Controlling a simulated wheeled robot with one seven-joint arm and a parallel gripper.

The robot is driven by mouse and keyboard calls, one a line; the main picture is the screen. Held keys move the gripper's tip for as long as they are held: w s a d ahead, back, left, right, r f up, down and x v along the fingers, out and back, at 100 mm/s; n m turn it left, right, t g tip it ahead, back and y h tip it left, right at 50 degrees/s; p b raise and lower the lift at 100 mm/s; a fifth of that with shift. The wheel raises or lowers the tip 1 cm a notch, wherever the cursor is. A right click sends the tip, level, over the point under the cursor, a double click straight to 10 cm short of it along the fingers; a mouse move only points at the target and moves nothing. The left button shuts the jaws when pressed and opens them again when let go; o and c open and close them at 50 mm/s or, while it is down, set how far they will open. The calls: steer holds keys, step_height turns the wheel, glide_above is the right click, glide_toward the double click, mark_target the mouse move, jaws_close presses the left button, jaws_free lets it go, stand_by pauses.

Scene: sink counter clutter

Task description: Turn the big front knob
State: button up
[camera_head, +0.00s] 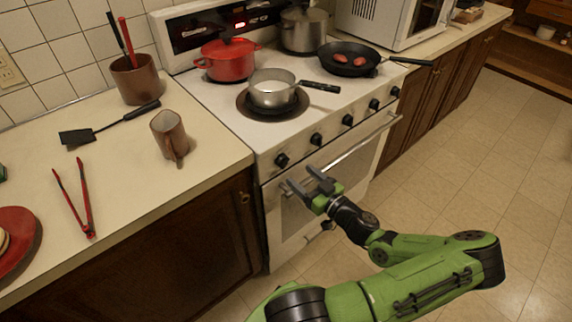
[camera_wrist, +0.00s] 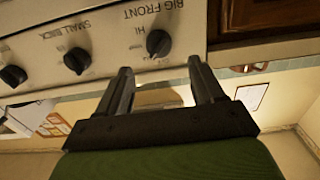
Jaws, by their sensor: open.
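The big front knob (camera_wrist: 158,42) is round and black, beside an upside-down "BIG FRONT" label in the wrist view. It matches the leftmost knob (camera_head: 281,160) on the stove's front panel in the head view. My gripper (camera_head: 301,180) is open and empty in front of the stove, a little below and right of that knob. In the wrist view, the open fingers (camera_wrist: 160,68) point toward the knob, which lies just past the gap between their tips. The fingers appear apart from the knob.
The "SMALL BACK" knob (camera_wrist: 77,60) is the neighbouring knob. The oven handle (camera_head: 350,152) runs below the knob row. A saucepan (camera_head: 272,92), red pot (camera_head: 228,62) and black skillet (camera_head: 350,62) stand on the stove. A mug (camera_head: 168,130) stands on the left counter. The floor ahead is clear.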

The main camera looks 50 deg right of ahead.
mark_target(287, 163)
steer(key=x, duration=0.7)
steer(key=shift+w, duration=0.1)
steer(key=shift+c, duration=0.3)
